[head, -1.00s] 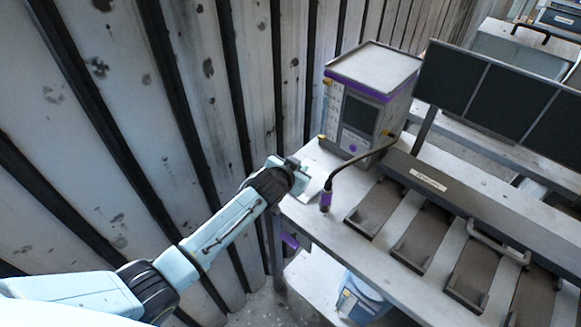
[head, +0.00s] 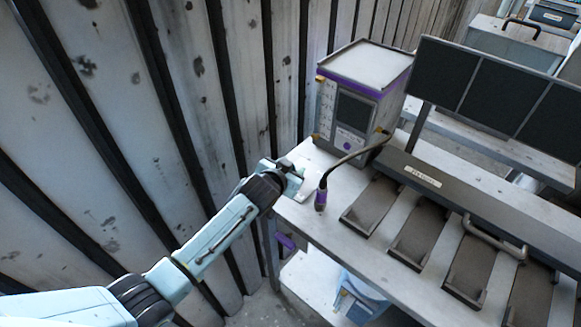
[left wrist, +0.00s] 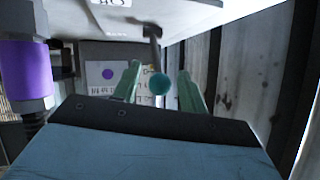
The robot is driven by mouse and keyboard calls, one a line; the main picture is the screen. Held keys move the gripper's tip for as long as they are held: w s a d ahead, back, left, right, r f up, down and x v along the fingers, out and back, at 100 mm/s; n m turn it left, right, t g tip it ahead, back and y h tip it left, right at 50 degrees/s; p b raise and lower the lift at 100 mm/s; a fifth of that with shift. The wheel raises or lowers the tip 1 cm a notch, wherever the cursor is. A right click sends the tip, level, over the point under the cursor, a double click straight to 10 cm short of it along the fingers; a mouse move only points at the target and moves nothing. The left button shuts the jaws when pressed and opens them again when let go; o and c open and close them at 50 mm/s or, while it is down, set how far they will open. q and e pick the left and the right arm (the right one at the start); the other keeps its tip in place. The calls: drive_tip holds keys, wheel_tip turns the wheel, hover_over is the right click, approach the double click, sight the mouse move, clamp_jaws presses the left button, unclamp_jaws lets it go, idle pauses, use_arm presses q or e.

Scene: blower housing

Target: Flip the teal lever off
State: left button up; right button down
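The teal lever shows in the left wrist view as a round teal knob (left wrist: 159,84) on a thin grey stem that runs up to a pale surface. My left gripper (left wrist: 160,88) is open, with one green finger on each side of the knob as seen in this view. I cannot tell whether either finger touches it or how deep the knob lies between them. In the head view my left gripper (head: 291,174) is at the near left corner of the grey bench (head: 400,217). The lever is hidden there. My right gripper is not in view.
A grey box with a purple band (head: 357,105) stands on the bench. A black bent cable with a purple end (head: 320,199) curves in front of it. A ribbed metal wall (head: 160,130) is close on the left. A blue container (head: 358,300) sits below the bench.

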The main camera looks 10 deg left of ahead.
use_arm(q)
drive_tip(key=p+v, duration=0.1)
drive_tip(key=v, duration=1.2)
drive_tip(key=shift+p, duration=0.3)
drive_tip(key=shift+s+a+r, duration=0.1)
drive_tip(key=shift+s, duration=0.05)
